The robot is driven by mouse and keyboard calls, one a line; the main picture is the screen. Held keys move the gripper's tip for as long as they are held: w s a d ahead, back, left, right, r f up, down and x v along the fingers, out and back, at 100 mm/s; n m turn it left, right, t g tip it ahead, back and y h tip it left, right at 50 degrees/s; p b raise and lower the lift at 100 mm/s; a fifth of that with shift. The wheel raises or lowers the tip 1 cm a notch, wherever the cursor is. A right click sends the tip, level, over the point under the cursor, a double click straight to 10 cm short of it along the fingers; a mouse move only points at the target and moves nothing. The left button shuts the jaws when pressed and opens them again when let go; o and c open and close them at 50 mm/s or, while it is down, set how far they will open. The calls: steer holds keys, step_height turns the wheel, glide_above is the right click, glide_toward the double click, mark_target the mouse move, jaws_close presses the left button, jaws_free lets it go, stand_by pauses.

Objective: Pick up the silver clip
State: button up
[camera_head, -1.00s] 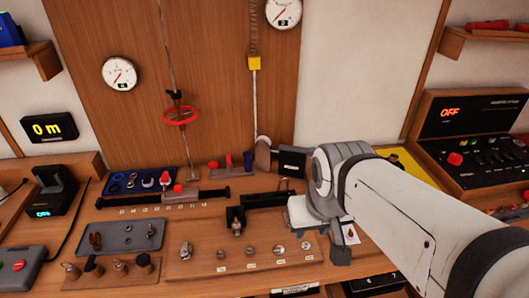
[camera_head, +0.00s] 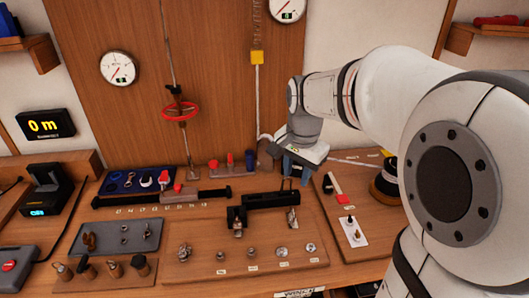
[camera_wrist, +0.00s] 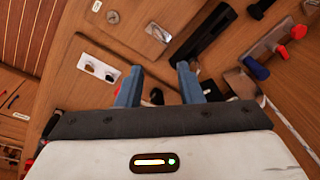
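Several small silver metal pieces are in view, and I cannot tell for certain which is the silver clip. One silver piece (camera_head: 292,217) is at the right end of a black bar fixture (camera_head: 268,200). Another (camera_head: 237,229) is at the fixture's left end. A third (camera_head: 184,253) stands on the left of the wooden board (camera_head: 205,268). My gripper (camera_head: 291,168) is above and behind the fixture's right end. In the wrist view my gripper (camera_wrist: 158,84) has its blue fingers apart, with no held object visible; a small dark thing shows between them.
A white card (camera_head: 352,231) with small dark pieces lies on the right. A blue tray (camera_head: 118,187) and a grey tray (camera_head: 110,229) hold fittings on the left. A rack with red and blue items (camera_head: 249,160) stands at the back. A red wheel (camera_head: 180,110) hangs on the wall.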

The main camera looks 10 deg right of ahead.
mark_target(283, 182)
steer(key=w+f+m+g+b, duration=0.1)
steer(key=w+f+m+b, duration=0.2)
steer(key=w+f+m, duration=0.8)
steer(key=f+n, duration=0.1)
steer(key=w+f+n, duration=0.1)
steer(key=f, duration=0.1)
steer(key=f+n+p, duration=0.1)
steer(key=f, duration=0.1)
steer(key=shift+w+a+g, duration=0.1)
steer(key=shift+w+g, duration=0.2)
steer(key=shift+f, duration=0.45)
jaws_close()
